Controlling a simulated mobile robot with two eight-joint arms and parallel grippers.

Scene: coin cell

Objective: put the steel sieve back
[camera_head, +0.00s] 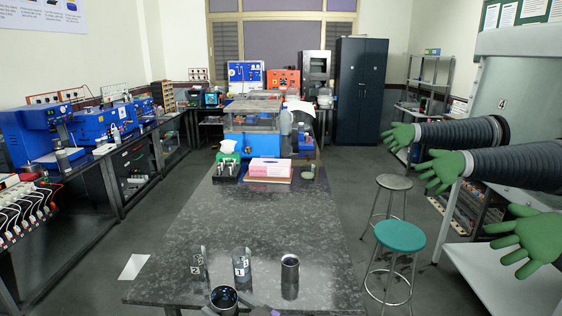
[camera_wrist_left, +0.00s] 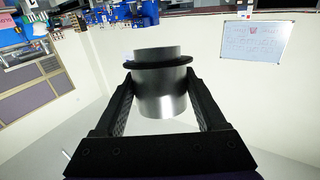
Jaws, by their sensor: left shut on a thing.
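The steel sieve (camera_wrist_left: 160,102), by its look a plain steel cylinder with a black ring near one end, is between the fingers of my left gripper (camera_wrist_left: 160,84) in the left wrist view. The gripper is shut on it. In the head view the sieve (camera_head: 223,297) shows at the bottom edge as a dark round opening with a bluish inside, and the left gripper (camera_head: 238,309) is partly cut off there. I cannot tell its height over the table. My right gripper is not in view.
On the dark stone table (camera_head: 270,225) stand a dark piece marked 2 (camera_head: 197,264), one marked 1 (camera_head: 241,266) and a steel cylinder (camera_head: 290,277). A pink box (camera_head: 270,168) sits farther back. The table's middle is clear. Stools (camera_head: 400,237) stand at the right.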

